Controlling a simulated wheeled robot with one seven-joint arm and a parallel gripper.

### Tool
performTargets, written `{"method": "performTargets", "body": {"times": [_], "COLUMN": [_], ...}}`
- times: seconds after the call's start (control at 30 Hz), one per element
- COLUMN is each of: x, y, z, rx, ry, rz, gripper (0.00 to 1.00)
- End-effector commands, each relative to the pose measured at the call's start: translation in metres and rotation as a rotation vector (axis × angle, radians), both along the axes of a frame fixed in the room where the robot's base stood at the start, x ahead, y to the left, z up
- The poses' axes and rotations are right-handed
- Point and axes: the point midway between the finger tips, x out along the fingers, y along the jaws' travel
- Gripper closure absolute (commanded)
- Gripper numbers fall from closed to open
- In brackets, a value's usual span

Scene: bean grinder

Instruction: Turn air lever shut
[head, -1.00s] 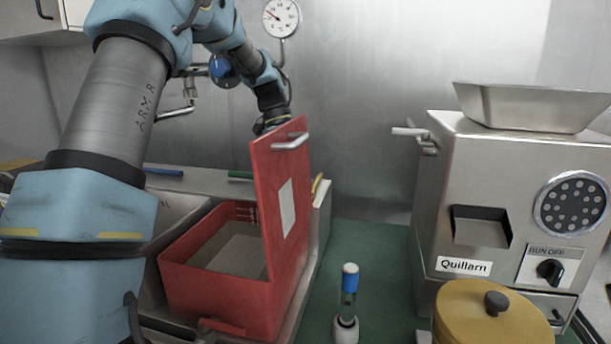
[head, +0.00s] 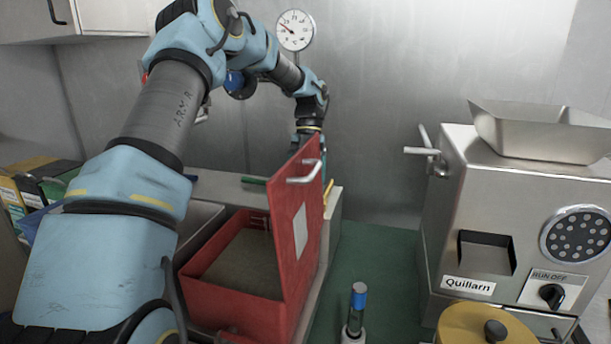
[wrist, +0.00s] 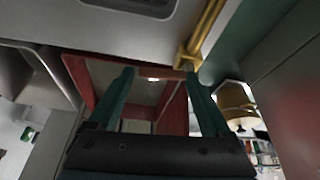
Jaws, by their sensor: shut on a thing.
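My gripper (wrist: 160,75) points down just behind the upright lid of a red box, which hides most of it in the head view. In the wrist view its two teal fingers stand apart, with a reddish-brown bar (wrist: 160,73) across their tips. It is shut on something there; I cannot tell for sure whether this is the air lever. A yellow bar (wrist: 207,32) ends close to the right fingertip. A yellow piece (head: 328,198) also shows beside the lid in the head view. A pressure gauge (head: 295,30) and a blue round knob (head: 236,83) are at the back wall.
The red box (head: 230,303) stands open with its lid (head: 306,262) upright, close to my gripper. A grinder (head: 450,220) stands at the right, with a yellow lidded pot (head: 465,325) in front.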

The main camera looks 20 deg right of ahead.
Motion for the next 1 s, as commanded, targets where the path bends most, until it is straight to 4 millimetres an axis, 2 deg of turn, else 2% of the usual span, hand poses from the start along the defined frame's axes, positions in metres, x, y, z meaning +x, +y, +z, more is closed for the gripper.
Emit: {"method": "performTargets", "body": {"times": [0.3, 0.87, 0.9, 1.0], "x": [0.0008, 0.0008, 0.0008, 0.0007], "y": [-0.0009, -0.001, -0.0011, -0.0011], "z": [0.0017, 0.0007, 0.0007, 0.0005], "rx": [-0.001, -0.001, -0.001, 0.0], "ry": [-0.002, -0.002, -0.002, -0.002], "rz": [-0.122, -0.148, -0.148, -0.147], "gripper": [1.0, 1.0, 0.13, 0.02]}}
